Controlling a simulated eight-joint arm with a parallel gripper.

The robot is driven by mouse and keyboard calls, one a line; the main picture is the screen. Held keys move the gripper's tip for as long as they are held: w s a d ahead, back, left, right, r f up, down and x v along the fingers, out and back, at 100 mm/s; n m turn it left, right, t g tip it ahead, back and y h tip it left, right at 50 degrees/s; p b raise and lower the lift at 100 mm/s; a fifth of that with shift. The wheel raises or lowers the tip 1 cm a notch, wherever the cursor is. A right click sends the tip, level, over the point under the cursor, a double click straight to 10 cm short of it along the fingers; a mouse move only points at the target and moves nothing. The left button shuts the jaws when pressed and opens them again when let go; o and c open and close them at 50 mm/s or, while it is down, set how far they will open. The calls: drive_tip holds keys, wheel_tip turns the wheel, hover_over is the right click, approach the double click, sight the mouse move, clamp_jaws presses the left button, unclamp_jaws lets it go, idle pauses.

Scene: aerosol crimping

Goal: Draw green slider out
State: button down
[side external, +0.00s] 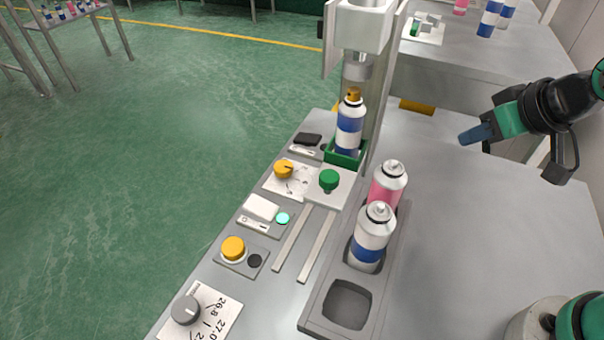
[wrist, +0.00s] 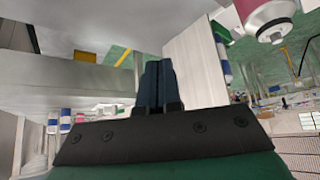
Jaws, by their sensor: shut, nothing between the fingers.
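The green slider shows in the side view as a pale plate with a round green knob (side external: 329,180), joined to a green holder (side external: 343,160) under the crimping head (side external: 357,68). A white and blue can (side external: 349,128) with a yellow-orange top stands upright in the green holder. Two pale rails (side external: 305,243) run from the plate toward the front. My gripper (side external: 470,135) is in the air at the right, well apart from the knob, with its dark blue fingers together and empty. The fingers also show closed in the wrist view (wrist: 156,82), where the slider does not show.
A grey rack (side external: 318,308) right of the rails holds a pink can (side external: 388,183) and a white and blue can (side external: 372,238); its front pocket is empty. Yellow knobs (side external: 233,248) and a grey dial (side external: 186,309) line the left edge. The tabletop at right is clear.

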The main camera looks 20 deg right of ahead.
drive_tip(key=c, duration=1.1)
unclamp_jaws()
drive_tip(key=o, duration=0.7)
drive_tip(key=shift+w+a+r+n+g, duration=0.25)
drive_tip(key=shift+w+a, duration=0.15)
drive_tip(key=shift+a, duration=0.1)
drive_tip(key=shift+w+a+r+n+g, duration=0.25)
drive_tip(key=shift+w+a, duration=0.1)
drive_tip(key=shift+a, duration=0.1)
drive_tip(key=n+g, duration=0.5)
drive_tip(key=g, duration=0.1)
hover_over(329, 176)
drive_tip(key=f, duration=0.4)
drive_tip(key=shift+d, duration=0.3)
drive_tip(key=shift+w+a+f, duration=0.1)
drive_tip(key=shift+a+f, duration=0.2)
drive_tip(key=shift+f, duration=2.9)
clamp_jaws()
